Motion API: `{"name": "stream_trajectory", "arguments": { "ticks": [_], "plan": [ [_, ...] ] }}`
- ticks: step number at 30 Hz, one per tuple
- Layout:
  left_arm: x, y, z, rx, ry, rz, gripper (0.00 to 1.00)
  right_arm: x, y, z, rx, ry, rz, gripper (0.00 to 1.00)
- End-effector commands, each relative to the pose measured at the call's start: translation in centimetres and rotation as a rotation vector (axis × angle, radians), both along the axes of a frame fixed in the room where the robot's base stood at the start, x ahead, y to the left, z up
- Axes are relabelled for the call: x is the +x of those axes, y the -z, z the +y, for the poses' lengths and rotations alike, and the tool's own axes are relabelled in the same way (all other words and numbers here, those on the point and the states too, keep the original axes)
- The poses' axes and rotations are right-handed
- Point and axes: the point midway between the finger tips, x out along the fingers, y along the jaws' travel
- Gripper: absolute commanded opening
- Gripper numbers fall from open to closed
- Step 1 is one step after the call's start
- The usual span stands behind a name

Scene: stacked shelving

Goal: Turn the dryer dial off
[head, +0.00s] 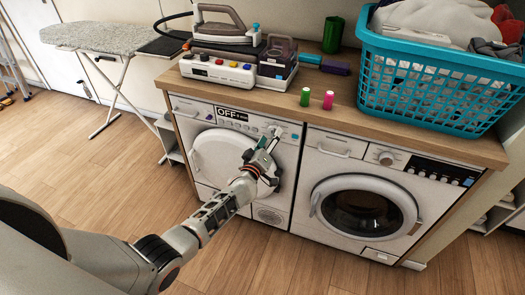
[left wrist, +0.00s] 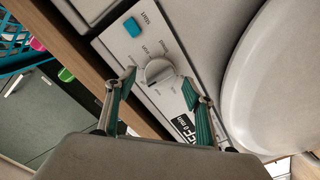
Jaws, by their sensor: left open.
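The dryer (head: 225,150) is the white machine on the left under the wooden counter, with a round door. Its display (head: 232,115) reads OFF; part of it shows in the left wrist view (left wrist: 183,126). The dryer dial (left wrist: 158,72) is a round grey-white knob with printed labels around it. In the head view the dial (head: 275,130) sits right of the display, just beyond my fingertips. My left gripper (head: 269,142) is open. In the left wrist view its two green-padded fingers (left wrist: 168,85) stand on either side of the dial; contact cannot be told. My right gripper is not in view.
A blue start button (left wrist: 132,27) is on the panel near the dial. A washer (head: 360,205) stands to the right. The counter holds a teal laundry basket (head: 430,85), an iron station (head: 235,60) and green and pink spools. An ironing board (head: 100,38) stands at left.

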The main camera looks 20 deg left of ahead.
Motion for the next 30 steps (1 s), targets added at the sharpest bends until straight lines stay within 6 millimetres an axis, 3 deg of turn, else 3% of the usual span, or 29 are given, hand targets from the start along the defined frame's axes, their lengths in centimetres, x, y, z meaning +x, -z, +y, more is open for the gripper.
{"name": "stream_trajectory", "arguments": {
  "ticks": [18,30],
  "plan": [
    [-9.5,0.0,0.4,0.000,-0.001,0.001,0.53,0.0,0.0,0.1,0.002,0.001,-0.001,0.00],
    [-10.6,0.0,0.4,0.001,-0.001,0.001,0.53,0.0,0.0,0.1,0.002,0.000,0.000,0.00]
  ]
}}
